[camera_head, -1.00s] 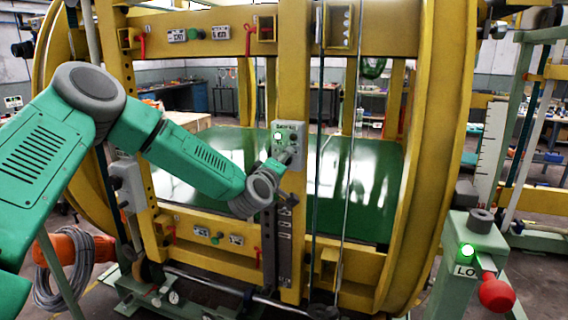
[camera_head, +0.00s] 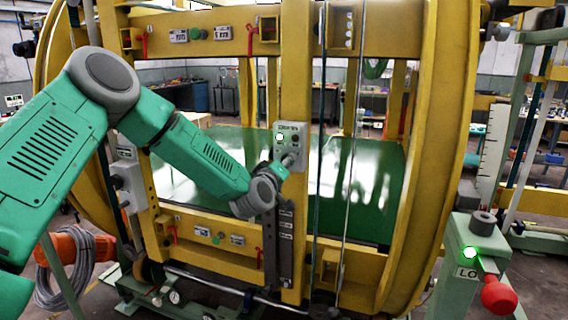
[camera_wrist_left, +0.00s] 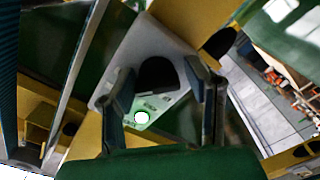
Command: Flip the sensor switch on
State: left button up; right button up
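The sensor switch box (camera_head: 291,134) is a grey panel on the yellow upright post, with a lit green lamp (camera_head: 280,137) and small dark controls. In the left wrist view the panel (camera_wrist_left: 175,43) is tilted, with a dark rounded knob (camera_wrist_left: 157,75) and the bright lamp (camera_wrist_left: 141,118). My left gripper (camera_head: 287,161) is at the lower part of the box. In the wrist view my left gripper (camera_wrist_left: 164,90) has its fingers apart, one on each side of the knob. I cannot tell whether they touch it. My right gripper is not in view.
The yellow ring frame (camera_head: 450,150) surrounds a green glossy panel (camera_head: 235,150). A green post (camera_head: 462,270) with a lit green lamp and a red ball handle (camera_head: 497,295) stands at the right. Thin vertical rods (camera_head: 350,200) run right of the switch post.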

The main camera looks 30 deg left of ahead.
pick_arm(q)
jog(key=shift+o, duration=0.5)
jog(key=shift+d, duration=0.1)
jog(key=shift+s, duration=0.2)
jog(key=v, duration=1.1)
jog(key=shift+s+d+f, duration=0.15)
jog(key=shift+s, duration=0.1)
